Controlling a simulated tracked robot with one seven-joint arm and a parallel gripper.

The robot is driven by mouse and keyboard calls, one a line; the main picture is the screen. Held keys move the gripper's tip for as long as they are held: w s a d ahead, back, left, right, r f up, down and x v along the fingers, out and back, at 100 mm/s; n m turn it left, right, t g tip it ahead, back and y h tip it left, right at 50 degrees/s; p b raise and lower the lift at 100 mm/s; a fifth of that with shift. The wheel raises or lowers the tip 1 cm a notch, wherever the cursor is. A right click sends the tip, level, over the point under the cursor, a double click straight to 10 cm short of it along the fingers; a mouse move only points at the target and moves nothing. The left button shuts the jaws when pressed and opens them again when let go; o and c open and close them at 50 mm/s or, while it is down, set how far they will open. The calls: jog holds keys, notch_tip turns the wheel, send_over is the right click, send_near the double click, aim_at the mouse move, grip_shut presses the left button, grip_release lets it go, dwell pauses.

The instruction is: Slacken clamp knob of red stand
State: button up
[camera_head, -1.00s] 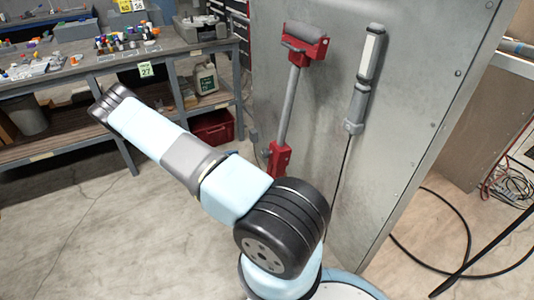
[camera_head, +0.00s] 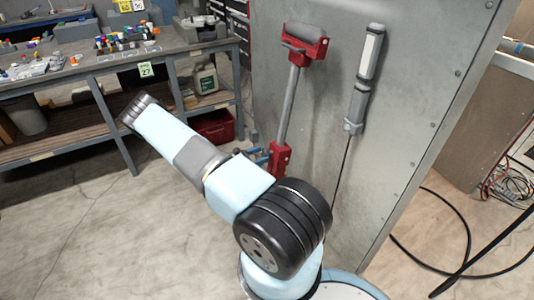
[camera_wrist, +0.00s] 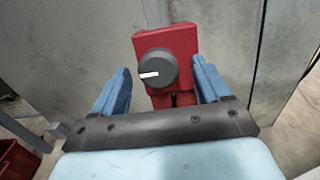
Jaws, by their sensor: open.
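The red stand (camera_head: 294,105) stands against the grey metal panel in the head view. It has a red head with a grey roller, a grey post and a red clamp block (camera_head: 280,158) low down. In the wrist view the red clamp block (camera_wrist: 184,43) carries a round dark clamp knob (camera_wrist: 157,69) with a white pointer mark aimed left. My gripper (camera_wrist: 161,66) is open, with one blue finger on each side of the knob and gaps visible beside it. In the head view my arm partly hides the gripper beside the clamp block.
The grey panel (camera_head: 410,120) stands close behind the stand. A grey and white wand (camera_head: 362,85) hangs on it with a cable. A workbench (camera_head: 110,62) with small bottles is at the left, with a red crate (camera_head: 214,127) below. Open floor lies at the lower left.

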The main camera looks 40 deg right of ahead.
jog(key=shift+x, duration=1.5)
jog(key=shift+c, duration=0.3)
